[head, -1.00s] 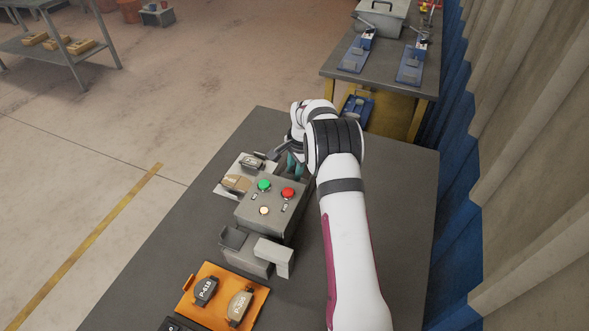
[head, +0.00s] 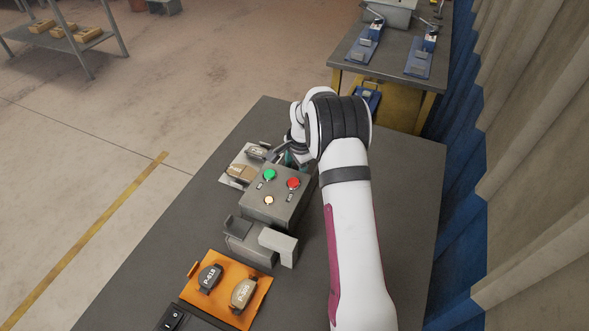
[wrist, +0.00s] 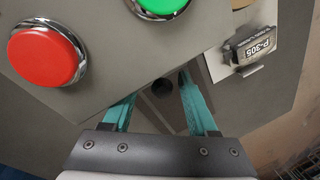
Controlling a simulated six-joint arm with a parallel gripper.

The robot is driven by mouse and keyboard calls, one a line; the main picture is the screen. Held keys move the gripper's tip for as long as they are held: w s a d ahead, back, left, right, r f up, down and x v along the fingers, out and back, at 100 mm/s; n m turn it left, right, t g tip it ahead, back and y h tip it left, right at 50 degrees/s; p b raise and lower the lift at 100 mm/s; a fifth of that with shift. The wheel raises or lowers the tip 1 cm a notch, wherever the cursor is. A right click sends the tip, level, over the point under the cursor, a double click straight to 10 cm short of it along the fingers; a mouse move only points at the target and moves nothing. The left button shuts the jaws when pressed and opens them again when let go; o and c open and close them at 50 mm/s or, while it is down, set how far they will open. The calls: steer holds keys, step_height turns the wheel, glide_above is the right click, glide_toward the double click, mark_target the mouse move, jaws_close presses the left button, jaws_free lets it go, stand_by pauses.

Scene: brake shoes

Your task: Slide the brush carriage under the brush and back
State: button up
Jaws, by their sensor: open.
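My gripper (head: 289,158) is behind the grey button box (head: 275,197) in the head view, partly hidden by that box and my own arm. In the wrist view its two teal fingers (wrist: 158,86) are open. A dark round knob-like part (wrist: 162,88) shows between and beyond the fingertips, apparently not gripped. I cannot tell whether it belongs to the brush carriage. A grey block fixture with a light bracket (head: 262,242) stands on the near side of the box. No brush bristles can be made out.
The box carries a green button (head: 269,174), a red button (head: 293,183) and a small pale button. A light tray with brake shoes (head: 241,172) lies behind left. An orange tray (head: 255,313) holds two more shoes. The table's right side is clear beside my arm.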

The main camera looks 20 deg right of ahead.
step_height(320, 180, up, 16)
steer(key=s, duration=0.3)
steer(key=shift+d+f, duration=0.2)
steer(key=shift+d, duration=0.1)
steer(key=shift+w, duration=0.1)
steer(key=w+f, duration=0.1)
steer(key=f, duration=0.4)
steer(key=w+f, duration=0.1)
steer(key=f, duration=0.4)
steer(key=w+f, duration=0.1)
steer(key=f, duration=0.4)
steer(key=shift+w+a+f, duration=0.1)
steer(key=shift+a+f, duration=0.05)
steer(key=shift+f, duration=0.05)
jaws_close()
stand_by(0.8)
